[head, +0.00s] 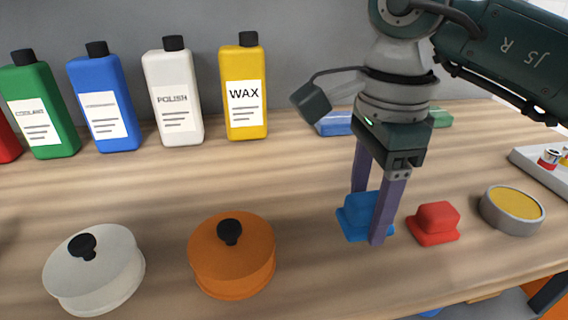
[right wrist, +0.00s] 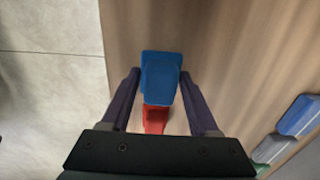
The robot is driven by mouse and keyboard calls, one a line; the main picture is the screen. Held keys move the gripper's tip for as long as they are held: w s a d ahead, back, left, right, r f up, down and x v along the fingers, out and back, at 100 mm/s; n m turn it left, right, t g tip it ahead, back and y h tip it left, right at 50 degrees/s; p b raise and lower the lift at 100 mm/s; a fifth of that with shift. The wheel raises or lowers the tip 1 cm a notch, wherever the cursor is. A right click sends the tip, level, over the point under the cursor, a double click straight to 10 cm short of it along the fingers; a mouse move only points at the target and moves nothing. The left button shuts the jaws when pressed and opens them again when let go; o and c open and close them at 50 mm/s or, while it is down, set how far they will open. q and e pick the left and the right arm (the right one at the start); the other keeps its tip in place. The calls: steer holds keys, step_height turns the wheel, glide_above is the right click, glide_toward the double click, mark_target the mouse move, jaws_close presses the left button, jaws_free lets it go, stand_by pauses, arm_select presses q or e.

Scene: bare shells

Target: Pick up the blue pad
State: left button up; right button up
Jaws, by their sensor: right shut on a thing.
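The blue pad (head: 352,222) is on the wooden table in the head view, left of a red pad. It is a stepped block with a wider base. My right gripper (head: 368,228) reaches down from above with its two purple fingers on either side of the pad, shut on it. One finger covers part of the pad's right side in the head view. In the right wrist view the blue pad (right wrist: 161,76) shows between and beyond the fingers (right wrist: 160,92). My left gripper is not in view.
The red pad (head: 433,222) sits close on the right, with a round yellow-topped tin (head: 512,210) beyond. An orange lidded pot (head: 231,262) and a white one (head: 95,272) stand left. Several bottles, including yellow wax (head: 246,95), line the back. A blue item (head: 334,124) lies behind my gripper.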

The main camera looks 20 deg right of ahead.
mark_target(370, 197)
step_height(370, 197, up, 16)
steer(key=p, duration=0.3)
steer(key=shift+r, duration=0.15)
